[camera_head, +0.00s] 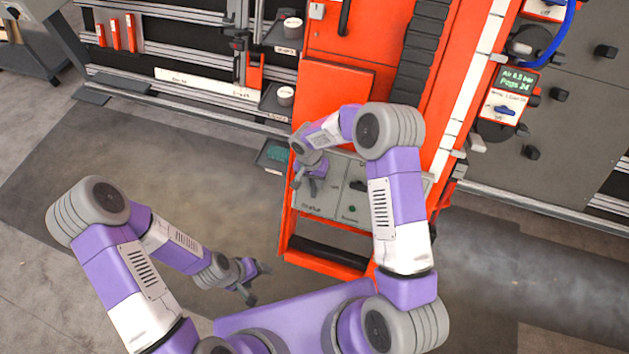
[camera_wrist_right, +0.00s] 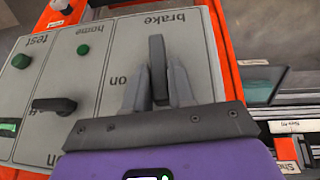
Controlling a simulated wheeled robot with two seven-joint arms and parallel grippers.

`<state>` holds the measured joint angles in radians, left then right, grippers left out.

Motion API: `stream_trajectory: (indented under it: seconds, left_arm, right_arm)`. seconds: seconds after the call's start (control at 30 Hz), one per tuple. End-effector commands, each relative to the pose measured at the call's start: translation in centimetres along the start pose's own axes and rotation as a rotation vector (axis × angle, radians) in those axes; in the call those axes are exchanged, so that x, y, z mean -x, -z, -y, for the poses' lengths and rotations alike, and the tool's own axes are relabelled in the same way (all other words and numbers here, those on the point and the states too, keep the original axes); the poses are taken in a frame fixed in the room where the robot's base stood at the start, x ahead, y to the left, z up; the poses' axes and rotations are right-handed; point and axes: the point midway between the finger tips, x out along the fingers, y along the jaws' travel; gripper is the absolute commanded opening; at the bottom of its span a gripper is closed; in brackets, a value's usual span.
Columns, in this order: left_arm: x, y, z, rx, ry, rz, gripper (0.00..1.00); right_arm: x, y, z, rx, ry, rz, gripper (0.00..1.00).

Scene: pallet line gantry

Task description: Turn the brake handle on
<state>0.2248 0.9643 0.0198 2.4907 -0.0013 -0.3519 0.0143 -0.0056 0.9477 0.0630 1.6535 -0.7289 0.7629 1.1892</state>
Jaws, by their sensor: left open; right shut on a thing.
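The brake handle (camera_wrist_right: 157,58) is a dark upright bar on the grey control panel (camera_wrist_right: 110,50) in the right wrist view. The word "brake" is printed beyond its far end and "on" to its left, both upside down. The handle's long axis runs up and down in that view. My right gripper (camera_wrist_right: 158,92) is shut on it, one finger on each side. In the head view my right gripper (camera_head: 308,186) is over the left part of the panel and hides the handle. My left gripper (camera_head: 258,282) is open and empty, low over the floor left of the panel.
A second dark handle (camera_wrist_right: 54,105) and green buttons (camera_wrist_right: 83,49) sit on the same panel. A black bar (camera_head: 328,252) crosses the orange frame below it. A small tray (camera_head: 272,156) juts out left of the panel. Floor at left is clear.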

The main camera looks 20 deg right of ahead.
Motion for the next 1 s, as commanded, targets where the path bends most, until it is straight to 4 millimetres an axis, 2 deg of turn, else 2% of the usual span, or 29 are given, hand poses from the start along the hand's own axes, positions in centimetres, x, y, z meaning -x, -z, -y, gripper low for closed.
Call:
stream_trajectory:
  seconds: [0.57,1.0]
  left_arm:
    - [-2.2,0.1,0.8,0.000,0.000,0.000,0.72]
    - [-5.4,0.2,2.0,0.000,0.000,0.000,0.72]
  right_arm:
    - [-0.5,-0.2,1.4,0.245,-0.456,-0.005,0.00]
    - [-1.2,-0.5,2.1,0.440,-0.827,-0.005,0.00]
